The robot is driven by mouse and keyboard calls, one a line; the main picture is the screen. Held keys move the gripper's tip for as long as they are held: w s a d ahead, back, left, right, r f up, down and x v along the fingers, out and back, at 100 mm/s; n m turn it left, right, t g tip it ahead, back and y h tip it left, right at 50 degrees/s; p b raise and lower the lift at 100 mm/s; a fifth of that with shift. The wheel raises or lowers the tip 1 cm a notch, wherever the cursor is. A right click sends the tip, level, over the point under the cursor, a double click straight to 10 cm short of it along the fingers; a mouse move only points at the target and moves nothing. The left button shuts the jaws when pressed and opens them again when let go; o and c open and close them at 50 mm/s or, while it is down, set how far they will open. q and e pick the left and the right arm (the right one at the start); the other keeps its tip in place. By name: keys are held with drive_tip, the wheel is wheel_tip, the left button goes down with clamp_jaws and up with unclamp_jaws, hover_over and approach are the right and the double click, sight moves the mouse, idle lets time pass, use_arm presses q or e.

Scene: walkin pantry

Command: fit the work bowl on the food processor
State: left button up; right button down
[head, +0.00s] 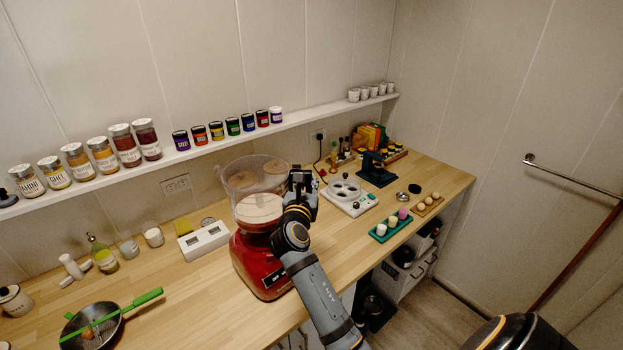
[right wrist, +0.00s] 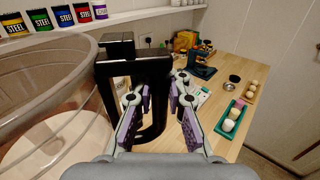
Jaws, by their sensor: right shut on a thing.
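The clear work bowl (head: 240,190) is upright over the red food processor base (head: 262,270) on the wooden counter. Its lower edge is at the top of the base in the head view; I cannot tell whether it touches or is locked. My right gripper (head: 302,182) is at the bowl's right side, shut on its black handle (right wrist: 108,72). In the right wrist view the fingers (right wrist: 157,92) are on either side of the handle's upright bar, and the bowl wall (right wrist: 50,75) fills the left. My left gripper is not in view.
A pan (head: 90,328) is at the lower left. A shelf (head: 200,150) with jars runs behind.

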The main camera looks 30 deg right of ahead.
drive_tip(key=shift+s+r, duration=0.1)
drive_tip(key=shift+r, duration=0.05)
drive_tip(key=shift+s+a+r, duration=0.1)
drive_tip(key=shift+a+r, duration=0.05)
drive_tip(key=shift+p, duration=0.5)
drive_tip(key=shift+f, duration=0.25)
wheel_tip(320, 180, down, 3)
drive_tip(key=shift+b, duration=0.75)
drive_tip(key=shift+f+b, duration=0.45)
drive_tip(key=shift+f, duration=0.8)
use_arm(q)
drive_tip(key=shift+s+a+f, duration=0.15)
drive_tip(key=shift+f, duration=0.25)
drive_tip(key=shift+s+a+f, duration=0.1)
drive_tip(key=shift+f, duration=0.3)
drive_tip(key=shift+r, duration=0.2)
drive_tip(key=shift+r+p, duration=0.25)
drive_tip(key=shift+p, duration=0.15)
